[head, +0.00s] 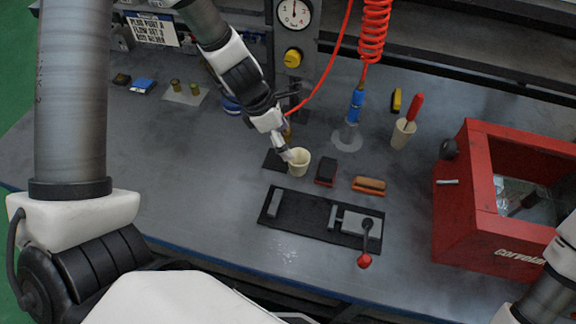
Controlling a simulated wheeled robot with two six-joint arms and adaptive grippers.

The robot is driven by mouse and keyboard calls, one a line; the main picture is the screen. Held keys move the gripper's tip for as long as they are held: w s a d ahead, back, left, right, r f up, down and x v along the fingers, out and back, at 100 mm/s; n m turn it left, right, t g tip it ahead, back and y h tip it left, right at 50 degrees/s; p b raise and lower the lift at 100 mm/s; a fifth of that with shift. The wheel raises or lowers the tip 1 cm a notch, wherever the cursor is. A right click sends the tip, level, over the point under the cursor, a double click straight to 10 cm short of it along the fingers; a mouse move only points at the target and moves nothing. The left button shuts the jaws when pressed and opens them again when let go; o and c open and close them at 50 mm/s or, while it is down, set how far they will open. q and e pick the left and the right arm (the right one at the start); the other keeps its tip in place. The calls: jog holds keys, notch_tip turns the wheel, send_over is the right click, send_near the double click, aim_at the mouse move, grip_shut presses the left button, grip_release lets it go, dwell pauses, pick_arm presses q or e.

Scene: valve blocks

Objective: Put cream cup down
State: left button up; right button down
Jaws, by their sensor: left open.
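The cream cup (299,164) stands upright near the middle of the grey bench, at the right edge of a small dark pad (271,160). My left gripper (288,152) comes down from the upper left and is open, with its tip at the cup's left rim. Whether a finger touches the cup or reaches inside it is too small to tell. My right arm enters at the lower right edge, and its gripper is out of the picture.
Right of the cup are a dark block (326,171) and an orange-brown brush (369,185). In front lies a black fixture plate (300,220) with a red-knobbed lever. Another cream cup (402,135) holds a red-handled tool. A red cabinet (460,225) stands at right. The bench's left front is clear.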

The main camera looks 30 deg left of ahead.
aim_at(299, 157)
pick_arm(q)
jog(key=d+f+b, duration=0.1)
jog(key=w+d+f+b, duration=0.1)
jog(key=f+b, duration=0.1)
jog(key=shift+d+f, duration=0.1)
jog(key=shift+d, duration=0.25)
jog(key=f+b, duration=0.2)
jog(key=f, duration=0.1)
jog(key=f+b, duration=0.1)
jog(key=b, duration=0.1)
jog(key=shift+w+a+f, duration=0.1)
jog(key=shift+w+f, duration=0.15)
jog(key=shift+w, duration=0.15)
jog(key=shift+w+d, duration=0.15)
jog(key=shift+d, duration=0.05)
jog(key=shift+d+r, duration=0.15)
jog(key=shift+d, duration=0.05)
jog(key=shift+a, duration=0.15)
jog(key=c, duration=1.2)
jog(key=shift+c, duration=0.8)
pick_arm(e)
notch_tip(299, 157, down, 9)
jog(key=shift+d+r, duration=0.2)
jog(key=shift+d, duration=0.25)
jog(key=shift+r, duration=0.1)
